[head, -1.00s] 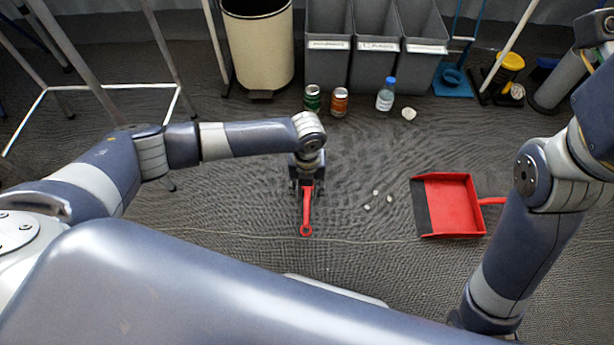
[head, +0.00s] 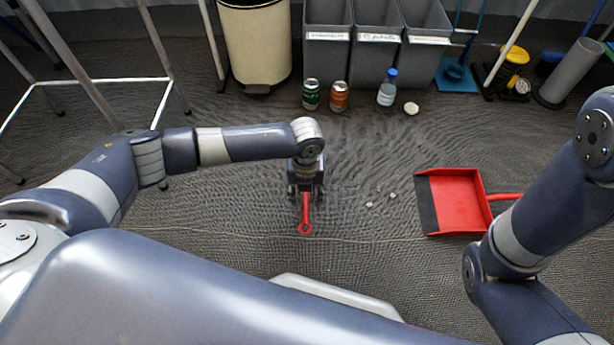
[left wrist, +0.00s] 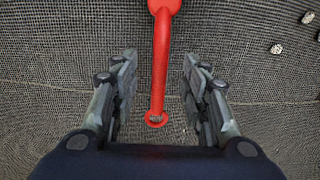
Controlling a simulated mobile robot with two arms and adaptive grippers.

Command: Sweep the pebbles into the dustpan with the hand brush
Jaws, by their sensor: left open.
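The hand brush shows as a red handle (head: 305,218) with a ring at its near end. It lies below my left gripper (head: 305,190), whose arm hides the brush head in the head view. In the left wrist view the handle (left wrist: 161,60) runs between the two spread fingers, with a gap on each side; the gripper is open. The red dustpan (head: 460,198) lies on the floor to the right, its dark lip facing the brush. A few small pale pebbles (head: 379,189) lie between brush and dustpan; some show in the left wrist view (left wrist: 276,48). My right gripper is out of view.
A green can (head: 311,94), an orange can (head: 340,96), a bottle (head: 387,88) and a pale lump (head: 411,108) stand before grey bins (head: 377,60). A cream bin (head: 255,45) stands behind. The floor around the pebbles is clear.

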